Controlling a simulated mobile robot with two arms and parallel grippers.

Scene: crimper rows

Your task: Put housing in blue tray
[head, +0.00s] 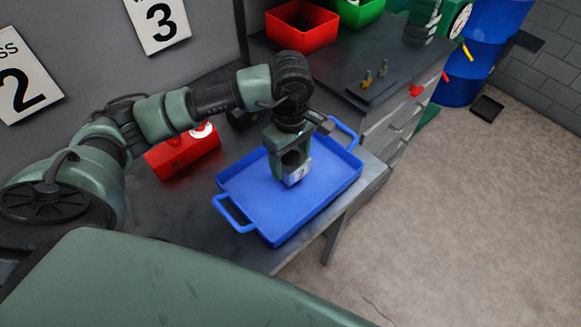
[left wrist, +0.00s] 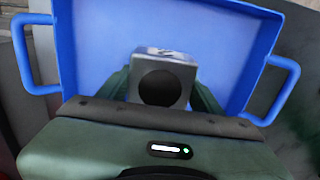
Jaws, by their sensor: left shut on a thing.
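The housing (left wrist: 162,72) is a grey metal block with a large dark round bore. My left gripper (head: 290,172) points down over the blue tray and is shut on the housing, which also shows below the fingers in the head view (head: 297,175). The blue tray (head: 322,204) has a handle at each end and lies on the dark workbench. The housing is inside the tray's outline; I cannot tell whether it touches the tray floor. The tray also fills the left wrist view (left wrist: 230,45) behind the housing. My right gripper is not clearly in view.
A red toolbox-like object (head: 183,152) stands left of the tray. A red bin (head: 302,26) and a green bin (head: 358,10) are at the back. Small brass parts (head: 375,75) sit on a dark plate.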

